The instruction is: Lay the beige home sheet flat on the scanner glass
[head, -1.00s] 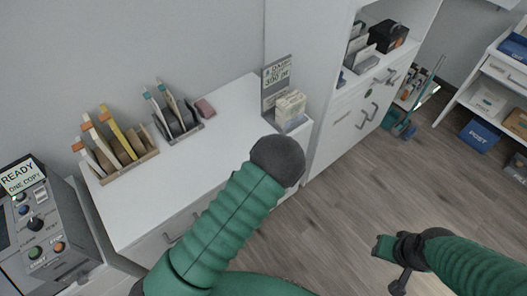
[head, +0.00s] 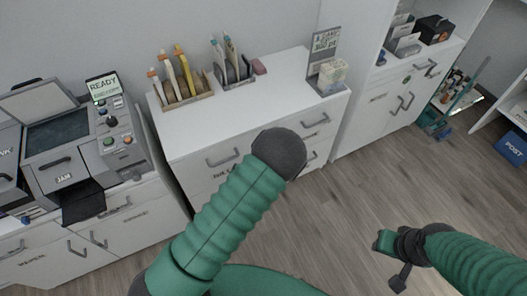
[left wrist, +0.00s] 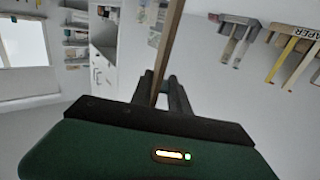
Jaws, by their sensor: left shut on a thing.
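The scanner stands at the left in the head view, with its dark glass (head: 58,134) bare and its grey lid (head: 36,98) raised behind it. My left gripper (left wrist: 164,88) is shut on a thin beige sheet (left wrist: 169,45), seen nearly edge-on in the left wrist view; any print on it is not readable. In the head view my left arm reaches up the middle, and its gripper and the sheet are out of sight there. My right gripper (head: 392,258) hangs at the lower right over the floor, away from the scanner; its jaw opening is unclear.
A control panel (head: 116,125) with a READY display (head: 103,87) flanks the glass. To its right, a white cabinet (head: 290,85) bears a file rack (head: 187,98), a dark sorter (head: 238,82) and a sign stand. A shelf unit (head: 375,105) stands farther right.

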